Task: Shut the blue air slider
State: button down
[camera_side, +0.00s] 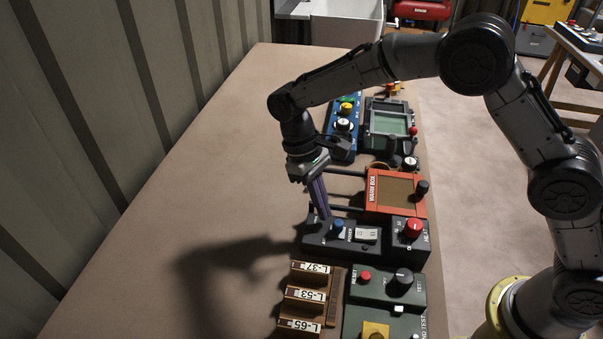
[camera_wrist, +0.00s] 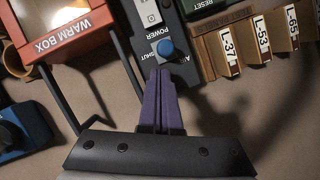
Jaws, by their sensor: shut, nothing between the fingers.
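In the wrist view the blue knob (camera_wrist: 166,48) stands just beyond my fingertips, near white lettering that includes "SHUT" and "POWER". My gripper (camera_side: 326,216) has purple fingers pressed together with nothing between them, pointing down over the panel's left end. In the wrist view my gripper (camera_wrist: 161,72) is right beside the knob. I cannot tell whether the tips touch it. The slider's track is mostly hidden.
A white rocker switch (camera_side: 366,234) and a red knob (camera_side: 413,228) sit on the same panel. The orange-red warm box (camera_side: 397,194), with dark rods, stands behind it. Labelled wooden blocks (camera_side: 303,295) and a green test box (camera_side: 385,290) are in front. The bench (camera_side: 200,190) left is clear.

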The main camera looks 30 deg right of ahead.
jog(key=w, duration=0.2)
jog(key=shift+w+a, duration=0.35)
jog(key=shift+a, duration=0.05)
jog(key=v, duration=1)
